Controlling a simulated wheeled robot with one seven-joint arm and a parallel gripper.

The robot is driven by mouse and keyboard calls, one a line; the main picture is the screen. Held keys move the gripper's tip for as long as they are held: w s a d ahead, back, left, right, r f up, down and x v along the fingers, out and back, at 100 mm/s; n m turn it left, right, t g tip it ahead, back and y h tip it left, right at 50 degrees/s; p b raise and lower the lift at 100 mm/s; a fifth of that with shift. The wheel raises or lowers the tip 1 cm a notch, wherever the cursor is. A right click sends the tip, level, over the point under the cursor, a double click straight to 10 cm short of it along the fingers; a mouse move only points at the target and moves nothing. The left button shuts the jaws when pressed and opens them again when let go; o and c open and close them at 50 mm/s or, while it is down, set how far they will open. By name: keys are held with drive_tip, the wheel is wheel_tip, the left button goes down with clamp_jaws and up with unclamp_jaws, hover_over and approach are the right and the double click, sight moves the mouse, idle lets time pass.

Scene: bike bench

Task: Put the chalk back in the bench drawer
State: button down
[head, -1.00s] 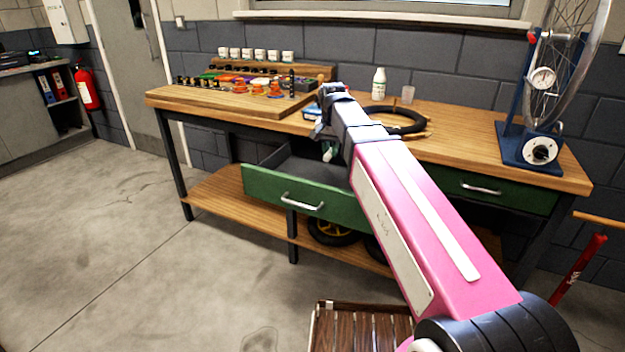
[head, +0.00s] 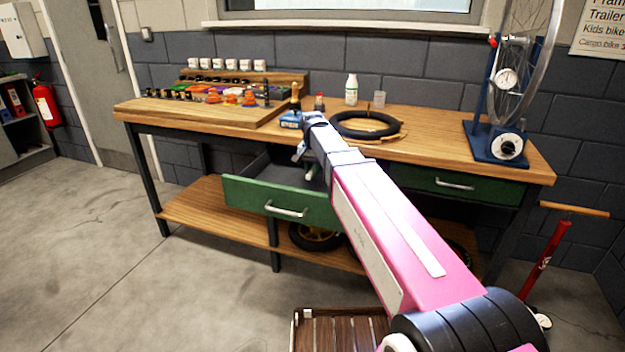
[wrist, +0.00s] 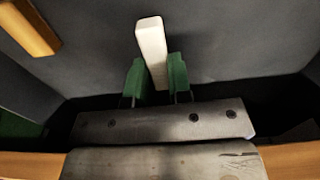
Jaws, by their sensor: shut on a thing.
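The chalk (wrist: 151,48) is a pale, square-edged stick in the wrist view. My gripper (wrist: 156,80) is shut on it with green fingers at its sides, and its far end sticks out past the fingertips. The open green bench drawer (head: 282,204) is pulled out at the left of the bench front. In the head view my gripper (head: 311,172) hangs over the drawer's inside, partly hidden by my arm. In the wrist view the grey drawer floor (wrist: 240,40) lies beyond the chalk; I cannot tell whether the chalk touches it.
A wooden piece (wrist: 30,27) lies at the upper left of the wrist view. The bench top (head: 440,138) holds a black tyre (head: 366,126), a white bottle (head: 351,90) and a blue truing stand (head: 495,145). A second green drawer (head: 450,182) is shut at the right.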

sight(313, 184)
drive_tip(key=shift+w+d+f, duration=0.1)
drive_tip(key=shift+w+f, duration=0.05)
drive_tip(key=shift+f, duration=2)
drive_tip(key=shift+f, duration=0.1)
drive_tip(key=c, duration=1)
unclamp_jaws()
drive_tip(key=shift+c, duration=0.2)
wheel_tip(313, 184, up, 12)
drive_tip(key=shift+r, duration=0.15)
